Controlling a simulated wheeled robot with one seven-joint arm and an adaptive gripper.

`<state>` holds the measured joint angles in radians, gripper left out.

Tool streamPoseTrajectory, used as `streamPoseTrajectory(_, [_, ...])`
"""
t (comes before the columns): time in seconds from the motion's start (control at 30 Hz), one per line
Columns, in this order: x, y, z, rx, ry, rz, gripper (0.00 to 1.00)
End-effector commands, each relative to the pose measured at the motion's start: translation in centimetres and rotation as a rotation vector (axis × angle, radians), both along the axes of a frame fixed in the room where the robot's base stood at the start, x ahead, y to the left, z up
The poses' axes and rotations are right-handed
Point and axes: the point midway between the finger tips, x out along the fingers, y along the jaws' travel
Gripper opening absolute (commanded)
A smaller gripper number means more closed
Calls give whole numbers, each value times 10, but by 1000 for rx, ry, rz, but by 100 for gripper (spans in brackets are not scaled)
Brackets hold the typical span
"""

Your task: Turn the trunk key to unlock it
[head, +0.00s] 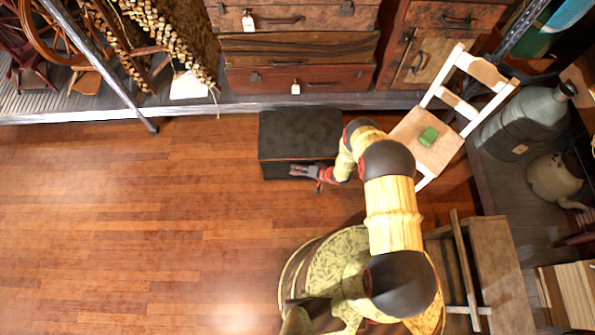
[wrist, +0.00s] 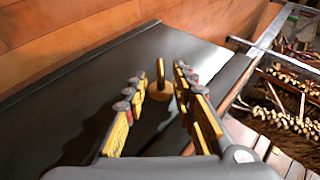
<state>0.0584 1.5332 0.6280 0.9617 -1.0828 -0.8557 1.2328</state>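The black trunk (head: 300,130) sits closed on the wooden floor in the head view. Its dark surface (wrist: 70,90) fills much of the wrist view. A small gold key (wrist: 160,70) stands out from the trunk at a round, brass-coloured part (wrist: 182,92). My gripper (head: 302,171) is at the trunk's near front side. In the wrist view my gripper (wrist: 160,76) is open, with one finger on each side of the key and gaps visible between them. The key is hidden in the head view.
A wooden stool or bench (head: 490,270) stands at the lower right. The floor (head: 120,220) on the left is clear.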

Motion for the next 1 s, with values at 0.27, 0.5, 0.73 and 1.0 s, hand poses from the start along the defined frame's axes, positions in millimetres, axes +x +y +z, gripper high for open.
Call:
streamPoseTrajectory(0.27, [-17, -31, 31, 0, -1, -5, 26])
streamPoseTrajectory(0.5, [-35, -60, 60, -1, -1, -3, 26])
streamPoseTrajectory(0.73, [-45, -73, 73, 0, -1, -1, 26])
streamPoseTrajectory(1.0, [-46, -74, 74, 0, -1, 0, 26])
